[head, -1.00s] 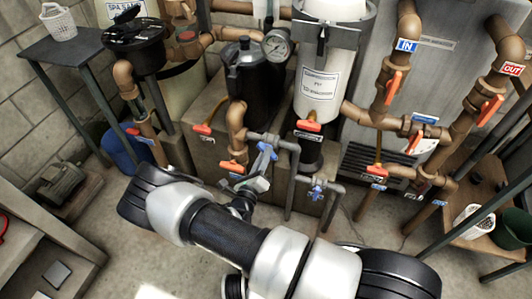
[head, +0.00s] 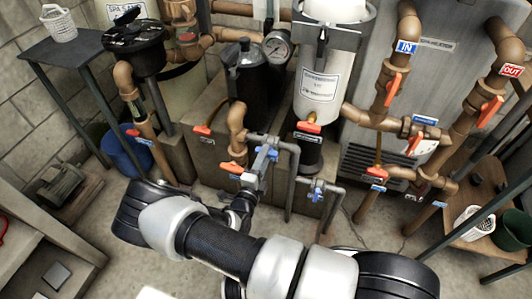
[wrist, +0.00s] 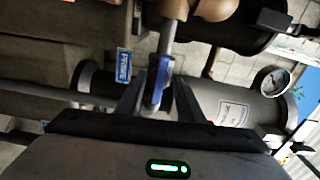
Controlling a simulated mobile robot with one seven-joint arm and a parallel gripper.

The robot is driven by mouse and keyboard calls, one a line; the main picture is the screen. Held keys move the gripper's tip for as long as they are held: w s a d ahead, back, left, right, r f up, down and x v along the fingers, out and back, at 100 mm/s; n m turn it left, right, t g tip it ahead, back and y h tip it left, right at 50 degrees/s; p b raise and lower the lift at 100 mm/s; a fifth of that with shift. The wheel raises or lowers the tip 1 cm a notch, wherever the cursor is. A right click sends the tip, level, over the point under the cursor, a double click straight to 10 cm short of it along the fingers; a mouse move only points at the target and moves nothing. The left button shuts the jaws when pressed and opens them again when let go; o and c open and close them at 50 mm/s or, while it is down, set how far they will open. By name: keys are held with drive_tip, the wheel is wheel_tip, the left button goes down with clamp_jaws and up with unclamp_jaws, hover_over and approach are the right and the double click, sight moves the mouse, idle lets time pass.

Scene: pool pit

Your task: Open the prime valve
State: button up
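The prime valve's blue handle (wrist: 157,80) hangs below a grey pipe in the wrist view, beside a blue label (wrist: 123,65) reading PRIME. My gripper (wrist: 158,92) is open, one finger on each side of the handle. The handle lies between the fingers, with a visible gap on at least the right side; contact on the left is unclear. In the head view my gripper (head: 262,163) is up at the grey pipe, and the blue handle (head: 272,154) shows at its tip, partly hidden.
Orange-handled valves (head: 232,168) and copper pipes surround the spot. A black pump strainer (head: 247,78) and a white filter canister (head: 318,85) stand behind. Another blue-handled valve (head: 317,188) is at the right on a lower grey pipe. Open floor lies at the front left.

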drive_tip(key=p+v, duration=0.1)
drive_tip(key=v, duration=0.6)
idle(0.4)
drive_tip(key=shift+r, duration=0.1)
idle(1.0)
